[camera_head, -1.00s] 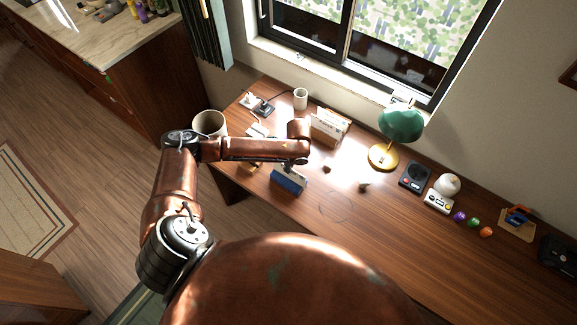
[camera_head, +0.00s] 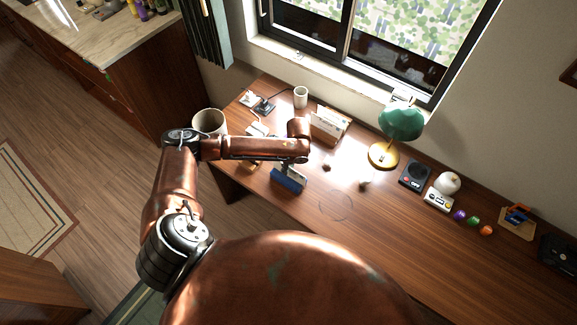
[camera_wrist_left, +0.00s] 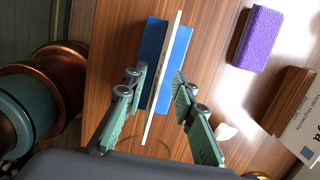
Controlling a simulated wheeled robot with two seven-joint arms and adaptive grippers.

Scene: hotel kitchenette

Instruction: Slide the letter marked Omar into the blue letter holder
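The blue letter holder (camera_head: 288,180) stands on the desk near its front edge, below my left wrist. In the left wrist view the holder (camera_wrist_left: 152,45) shows on both sides of a thin pale letter (camera_wrist_left: 173,30), seen edge-on and standing upright between its walls. No name is readable on this letter. My left gripper (camera_wrist_left: 157,80) has its green fingers apart, one on each side of the letter, with gaps visible between fingers and letter. In the head view the fingers are mostly hidden by the arm. My right gripper is not in view.
A wooden holder with white cards (camera_head: 328,122) stands behind, near a white cup (camera_head: 300,97). A purple block (camera_wrist_left: 257,38) lies beside the blue holder in the wrist view. A green lamp (camera_head: 400,122) and small gadgets stand to the right. The front middle of the desk is mostly clear.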

